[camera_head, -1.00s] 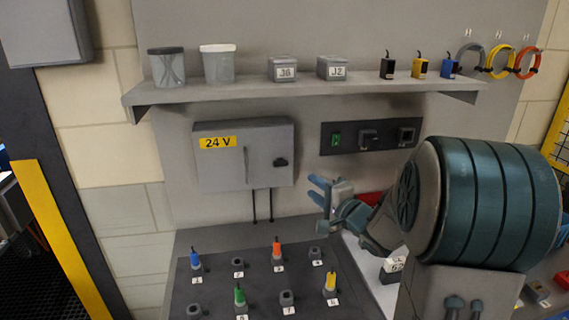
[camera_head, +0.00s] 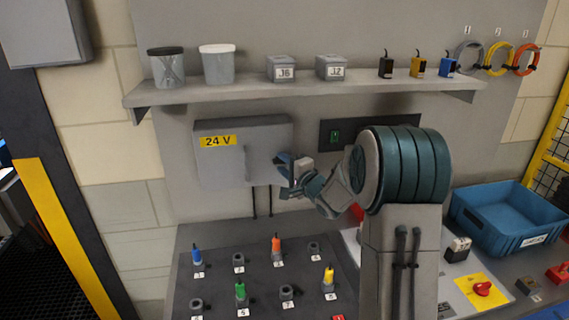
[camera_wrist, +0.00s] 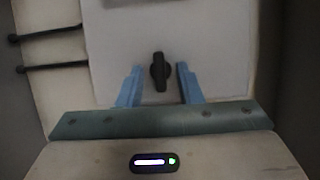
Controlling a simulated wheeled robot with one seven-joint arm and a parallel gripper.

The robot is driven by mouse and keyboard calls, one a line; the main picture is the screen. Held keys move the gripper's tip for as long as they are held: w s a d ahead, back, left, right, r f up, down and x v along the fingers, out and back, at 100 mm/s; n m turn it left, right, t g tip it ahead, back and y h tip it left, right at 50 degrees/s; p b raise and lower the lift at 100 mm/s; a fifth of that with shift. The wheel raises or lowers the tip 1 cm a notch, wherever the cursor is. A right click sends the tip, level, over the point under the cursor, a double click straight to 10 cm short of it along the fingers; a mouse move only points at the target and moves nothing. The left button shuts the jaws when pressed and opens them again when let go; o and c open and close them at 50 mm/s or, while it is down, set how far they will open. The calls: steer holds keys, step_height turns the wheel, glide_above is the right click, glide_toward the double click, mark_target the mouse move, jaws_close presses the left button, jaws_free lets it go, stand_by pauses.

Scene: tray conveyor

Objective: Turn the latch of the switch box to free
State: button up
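The switch box (camera_head: 222,160) is a grey wall box with a yellow "24 V" label, closed, below the shelf. Its latch (camera_wrist: 158,72) is a small dark knob on the door; in the wrist view its long side runs up and down the picture. My gripper (camera_wrist: 156,84) is open, with one blue finger on each side of the latch and a gap to both. In the head view my gripper (camera_head: 282,166) is at the right edge of the box door and hides the latch. Whether the fingers reach as deep as the latch I cannot tell.
Two cables (camera_head: 262,203) hang under the box. A shelf (camera_head: 300,94) with jars and small boxes runs above. Below is a dark board (camera_head: 262,290) with several coloured plugs. A blue bin (camera_head: 512,215) stands at the right.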

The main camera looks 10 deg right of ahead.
jaws_close()
